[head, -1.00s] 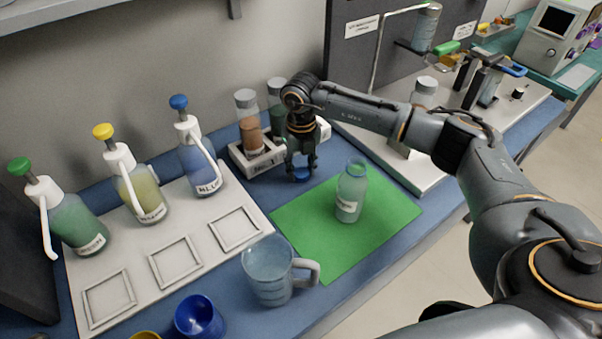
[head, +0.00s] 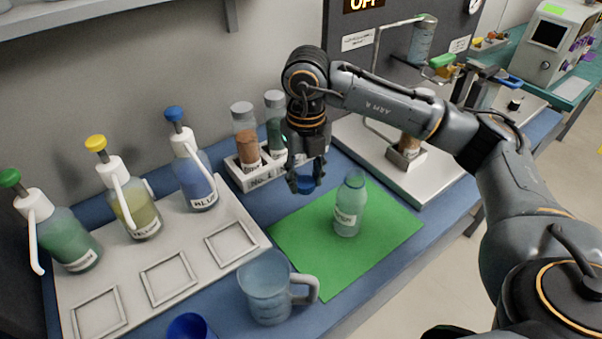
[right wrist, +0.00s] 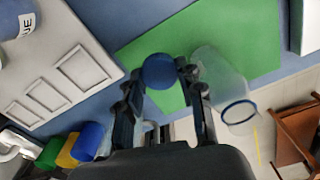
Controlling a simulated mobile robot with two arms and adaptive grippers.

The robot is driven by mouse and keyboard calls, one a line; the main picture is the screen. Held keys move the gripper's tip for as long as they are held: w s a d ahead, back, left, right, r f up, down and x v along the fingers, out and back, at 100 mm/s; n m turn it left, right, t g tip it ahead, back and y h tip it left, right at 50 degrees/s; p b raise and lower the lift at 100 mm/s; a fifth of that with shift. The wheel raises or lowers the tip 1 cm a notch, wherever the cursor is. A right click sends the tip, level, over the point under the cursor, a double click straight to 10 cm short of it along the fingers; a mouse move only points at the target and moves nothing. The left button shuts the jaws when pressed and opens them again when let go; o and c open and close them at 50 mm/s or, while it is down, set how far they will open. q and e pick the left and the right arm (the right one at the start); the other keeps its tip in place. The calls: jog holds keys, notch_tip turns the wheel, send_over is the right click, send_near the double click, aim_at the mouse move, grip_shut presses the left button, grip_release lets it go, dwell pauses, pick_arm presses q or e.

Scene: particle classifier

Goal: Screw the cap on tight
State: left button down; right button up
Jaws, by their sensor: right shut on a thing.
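A blue cap (right wrist: 160,71) is held between the fingertips of my right gripper (head: 304,181), which is shut on it. In the head view the cap (head: 305,184) shows under the fingers, near the back left edge of the green mat. The clear greenish bottle (head: 349,206) stands upright and open on the green mat (head: 310,255), to the right of the gripper and apart from it. In the right wrist view the bottle (right wrist: 224,88) is right of the fingers, its blue-rimmed mouth uncovered. My left gripper is not in view.
A rack (head: 258,175) with two tubes stands behind and left of the gripper. A clear jug (head: 268,289) is front left of the mat. Pump bottles, such as the blue one (head: 197,186), stand on a white tray (head: 185,240). A metal platform (head: 430,178) is at right.

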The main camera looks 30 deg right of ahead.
jog(key=shift+s+a+r, duration=0.3)
jog(key=shift+s+r, duration=0.1)
jog(key=shift+s, duration=0.4)
jog(key=shift+s+a+r, duration=0.25)
jog(key=shift+s+r, duration=0.1)
jog(key=shift+s, duration=0.45)
jog(key=shift+s+a+r, duration=0.3)
jog(key=shift+s+r, duration=0.1)
jog(key=shift+s, duration=0.4)
